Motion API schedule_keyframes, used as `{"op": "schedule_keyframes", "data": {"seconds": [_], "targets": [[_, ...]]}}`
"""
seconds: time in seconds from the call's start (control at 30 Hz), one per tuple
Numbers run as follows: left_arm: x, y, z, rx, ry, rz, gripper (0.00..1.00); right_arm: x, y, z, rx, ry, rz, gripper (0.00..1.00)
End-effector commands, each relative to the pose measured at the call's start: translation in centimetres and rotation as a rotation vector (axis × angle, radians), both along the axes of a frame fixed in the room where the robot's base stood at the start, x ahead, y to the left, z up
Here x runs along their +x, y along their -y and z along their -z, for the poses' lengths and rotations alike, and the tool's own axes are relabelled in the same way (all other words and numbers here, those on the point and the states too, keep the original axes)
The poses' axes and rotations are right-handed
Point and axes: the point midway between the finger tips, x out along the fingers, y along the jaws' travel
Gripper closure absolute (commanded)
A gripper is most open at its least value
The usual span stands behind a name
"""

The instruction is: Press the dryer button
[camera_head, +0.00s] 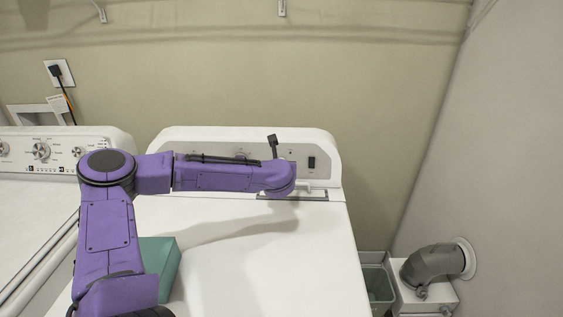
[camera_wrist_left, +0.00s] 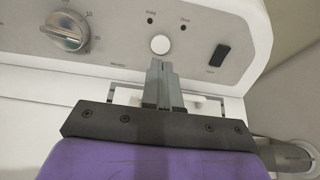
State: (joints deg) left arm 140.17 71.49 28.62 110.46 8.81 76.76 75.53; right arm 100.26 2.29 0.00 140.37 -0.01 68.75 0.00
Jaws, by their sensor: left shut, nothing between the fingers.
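The white dryer (camera_head: 270,270) stands in the middle, its control panel (camera_head: 325,150) along the back. In the left wrist view the panel has a round white button (camera_wrist_left: 160,44), with a grey knob (camera_wrist_left: 65,30) to its left and a black rocker switch (camera_wrist_left: 220,55) to its right. My left gripper (camera_wrist_left: 160,63) is shut and empty. Its fingertips appear just below the white button in that view; I cannot tell whether they touch it. In the head view my purple arm reaches across the panel, and the button and fingers are not clearly visible. My right gripper is not in view.
A teal box (camera_head: 160,262) sits on the dryer top, partly behind my arm. A washer (camera_head: 30,195) stands to the left. A bin (camera_head: 379,286) and a grey duct elbow (camera_head: 437,263) are to the right. The dryer's front right top is clear.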

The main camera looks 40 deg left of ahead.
Motion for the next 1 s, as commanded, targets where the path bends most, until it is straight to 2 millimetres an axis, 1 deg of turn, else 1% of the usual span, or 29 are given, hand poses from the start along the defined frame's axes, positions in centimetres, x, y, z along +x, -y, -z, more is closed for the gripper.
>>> {"op": "schedule_keyframes", "data": {"seconds": [0.03, 0.2, 0.33, 0.5, 0.77, 0.87, 1.0], "targets": [[0.8, -0.7, 0.4, 0.004, -0.005, 0.0, 1.0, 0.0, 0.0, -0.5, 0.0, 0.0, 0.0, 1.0], [3.1, -2.6, 1.7, 0.003, -0.004, 0.0, 1.0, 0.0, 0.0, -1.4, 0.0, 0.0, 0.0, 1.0], [4.2, -3.5, 2.6, 0.002, -0.003, 0.0, 1.0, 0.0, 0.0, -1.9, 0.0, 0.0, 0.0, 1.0], [4.8, -4.0, 3.0, -0.002, 0.0, 0.0, 1.0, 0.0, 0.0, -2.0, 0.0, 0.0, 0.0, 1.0], [4.9, -4.0, 3.1, -0.001, 0.001, 0.0, 1.0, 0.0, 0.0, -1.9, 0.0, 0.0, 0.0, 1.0], [5.0, -4.2, 3.5, -0.001, 0.001, 0.0, 1.0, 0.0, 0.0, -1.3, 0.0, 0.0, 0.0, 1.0], [5.6, -4.7, 4.4, 0.001, 0.002, 0.002, 1.0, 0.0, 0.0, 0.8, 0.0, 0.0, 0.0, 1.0]]}}
